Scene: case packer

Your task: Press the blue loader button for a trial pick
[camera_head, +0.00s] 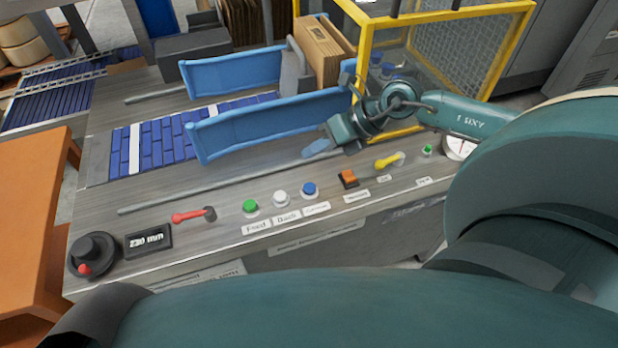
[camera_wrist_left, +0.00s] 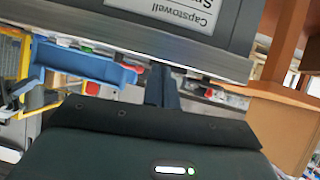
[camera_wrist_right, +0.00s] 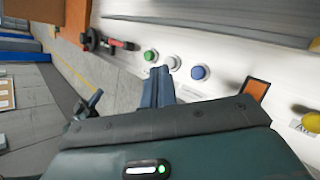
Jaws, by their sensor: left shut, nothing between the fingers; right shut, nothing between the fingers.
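The blue button (camera_head: 309,190) sits on the grey console at the end of a row of three, right of a white button (camera_head: 280,198) and a green button (camera_head: 250,206). My right gripper (camera_head: 317,149) is shut and empty, above the console and behind the blue button, apart from it. In the right wrist view the blue button (camera_wrist_right: 199,73) shows clear, to the right of the shut fingertips (camera_wrist_right: 160,72). My left gripper (camera_wrist_left: 161,70) shows only in its own wrist view, shut and empty, near a panel lettered Capstowell (camera_wrist_left: 190,12).
An orange switch (camera_head: 348,180), a yellow lever (camera_head: 388,161) and a small green button (camera_head: 427,150) lie to the right. A red lever (camera_head: 190,215), a 230 mm display (camera_head: 148,240) and a black knob (camera_head: 92,252) lie left. Blue guide rails (camera_head: 260,125) stand behind.

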